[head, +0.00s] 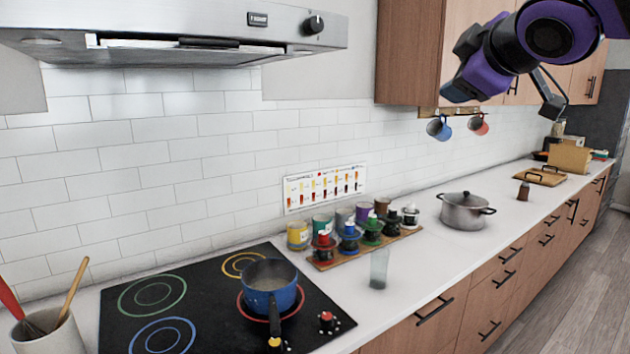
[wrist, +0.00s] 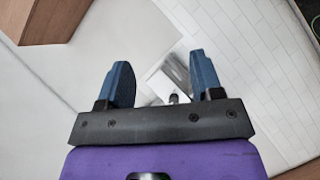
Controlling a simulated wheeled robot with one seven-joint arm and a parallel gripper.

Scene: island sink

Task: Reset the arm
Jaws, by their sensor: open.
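My purple and black arm shows at the upper right of the head view, raised above the counter and in front of the upper cabinets. My gripper (wrist: 163,82) shows in the wrist view with its two blue fingers spread apart and nothing between them. Behind the fingers are pale wall surfaces and white tiles. A blurred grey metal shape lies beyond the gap. In the head view the fingertips are hard to make out.
A range hood (head: 180,27) juts out at the upper left. Below are a cooktop (head: 200,290) with a blue pan (head: 268,282), a wooden tray (head: 375,248) of several coloured items, a glass (head: 379,268) and a lidded pot (head: 464,213). Upper cabinets (head: 420,50) stand close to my arm.

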